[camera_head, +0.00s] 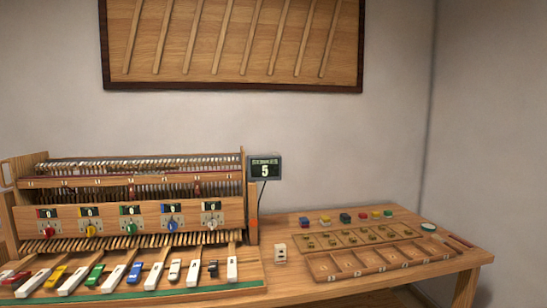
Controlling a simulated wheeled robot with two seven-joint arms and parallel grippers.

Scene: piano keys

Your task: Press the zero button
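A wooden piano-action device (130,215) stands on the left of the table. Its front panel has a row of small dark displays (129,211) above red, yellow, green, blue and white knobs. White and coloured keys (132,272) lie along its front. A dark display (265,169) at its right end reads 5. A small white block (280,254) with dark marks stands on the table to the right of the keys. No button labelled zero can be made out at this size. Neither of my grippers is in view.
The wooden table (470,258) carries a compartment tray (380,260), a board with small brass pieces (362,236), several coloured blocks (346,218) and a round green-rimmed item (428,227). A framed slatted board (232,40) hangs on the wall. The space above the table is clear.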

